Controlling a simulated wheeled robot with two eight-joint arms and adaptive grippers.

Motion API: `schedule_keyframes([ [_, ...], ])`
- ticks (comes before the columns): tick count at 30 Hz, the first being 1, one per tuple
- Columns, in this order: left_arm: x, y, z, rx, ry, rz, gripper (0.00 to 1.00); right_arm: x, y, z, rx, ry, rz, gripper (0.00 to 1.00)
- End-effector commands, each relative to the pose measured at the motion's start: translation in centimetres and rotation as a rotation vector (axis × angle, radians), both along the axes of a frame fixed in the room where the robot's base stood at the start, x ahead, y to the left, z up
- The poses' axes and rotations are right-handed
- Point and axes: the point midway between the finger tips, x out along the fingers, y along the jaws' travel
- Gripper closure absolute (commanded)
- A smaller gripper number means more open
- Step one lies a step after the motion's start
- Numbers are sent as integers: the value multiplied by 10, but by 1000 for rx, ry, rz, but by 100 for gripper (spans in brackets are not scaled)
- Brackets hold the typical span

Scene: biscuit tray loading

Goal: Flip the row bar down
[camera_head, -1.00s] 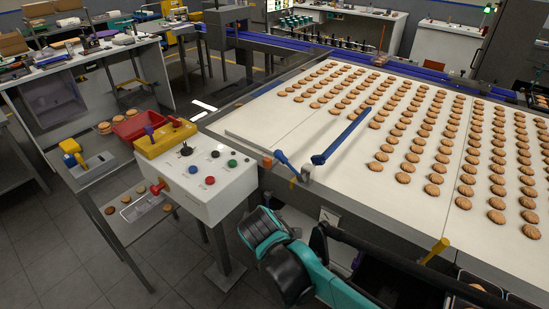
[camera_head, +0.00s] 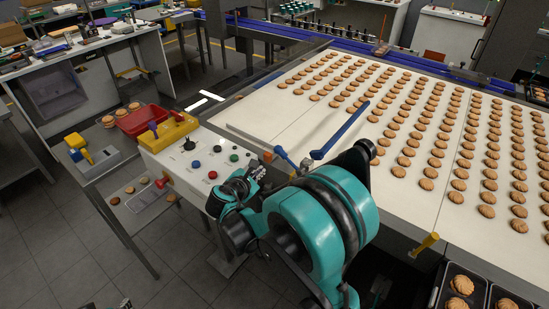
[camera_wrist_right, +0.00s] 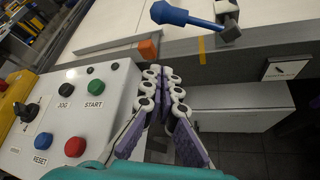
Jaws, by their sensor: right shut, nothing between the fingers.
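The blue row bar (camera_head: 340,132) slants from its pivot at the near edge of the biscuit belt up and to the right in the head view, over bare belt. Its short blue handle (camera_head: 285,158) points to the left of the pivot; it also shows at the top of the right wrist view (camera_wrist_right: 185,17), beside a grey bracket (camera_wrist_right: 228,14). My right gripper (camera_head: 254,174) is shut and empty, between the control box and the belt edge. In the wrist view its fingertips (camera_wrist_right: 164,76) lie below the handle, apart from it. My left gripper is not clearly visible.
The control box (camera_head: 178,160) with coloured buttons stands close to the left of my right gripper. An orange block (camera_wrist_right: 148,49) sits on the belt edge. Biscuits in rows cover the belt (camera_head: 262,118) beyond the bar.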

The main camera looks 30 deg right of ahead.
Motion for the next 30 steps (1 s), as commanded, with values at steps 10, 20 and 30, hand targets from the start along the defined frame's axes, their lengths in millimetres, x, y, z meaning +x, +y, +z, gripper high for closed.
schedule_keyframes([
  [10,0,0,-12,0,0,0,60,19,-25,-18,3,-1,-6,100],
  [20,0,0,-34,0,0,0,60,59,-74,-49,3,-1,-4,100],
  [30,0,0,-35,0,0,0,60,42,-84,-11,2,-2,-1,100],
])
